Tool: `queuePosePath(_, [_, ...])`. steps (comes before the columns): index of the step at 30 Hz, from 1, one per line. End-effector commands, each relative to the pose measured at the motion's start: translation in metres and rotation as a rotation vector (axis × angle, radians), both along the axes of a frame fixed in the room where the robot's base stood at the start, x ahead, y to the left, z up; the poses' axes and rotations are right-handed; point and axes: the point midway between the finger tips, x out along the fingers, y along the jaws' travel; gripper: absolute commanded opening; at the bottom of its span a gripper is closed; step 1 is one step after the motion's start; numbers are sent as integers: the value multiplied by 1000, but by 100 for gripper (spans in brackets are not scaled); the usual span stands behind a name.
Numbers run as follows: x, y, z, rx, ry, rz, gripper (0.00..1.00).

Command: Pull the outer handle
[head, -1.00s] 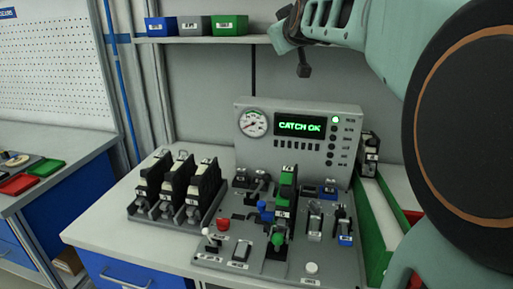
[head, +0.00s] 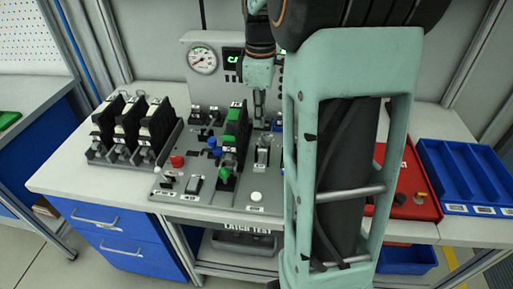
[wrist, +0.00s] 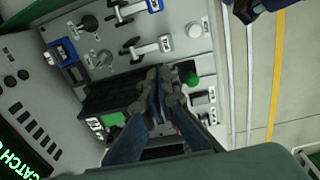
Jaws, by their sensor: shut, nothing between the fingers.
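My gripper (head: 259,112) is shut and empty, pointing down over the test panel (head: 170,190) in the head view. In the wrist view its closed fingertips (wrist: 158,82) overlap the black module (wrist: 110,98) with green parts; I cannot tell whether they touch it. The module (head: 238,140) stands upright on the panel, with a green-knobbed lever (head: 223,177) in front; the green knob (wrist: 189,78) lies just right of the fingertips in the wrist view. Metal levers (wrist: 148,48) sit beside the module. No label that I can read marks one as the outer handle.
Several black modules stand in a rack (head: 100,158) to the left. A red button (head: 177,161), a white button (head: 256,196) and a gauge (head: 203,60) are on the station. A red box (head: 410,208) and a blue tray (head: 470,180) are at right. My arm hides the panel's right part.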

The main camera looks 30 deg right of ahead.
Motion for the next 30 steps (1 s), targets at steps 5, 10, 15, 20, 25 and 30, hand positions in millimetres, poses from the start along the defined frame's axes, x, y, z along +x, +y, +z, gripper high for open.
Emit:
queuePosePath(5, [-11,1,-4,13,46,18,0])
queuePosePath(10, [-12,1,-4,12,45,18,0])
queuePosePath(15, [-11,1,-6,12,45,17,0])
queuePosePath(20, [-12,1,-22,13,46,17,0])
queuePosePath(25, [-12,1,-56,13,48,17,0])
queuePosePath(30, [-12,1,-93,14,49,17,0])
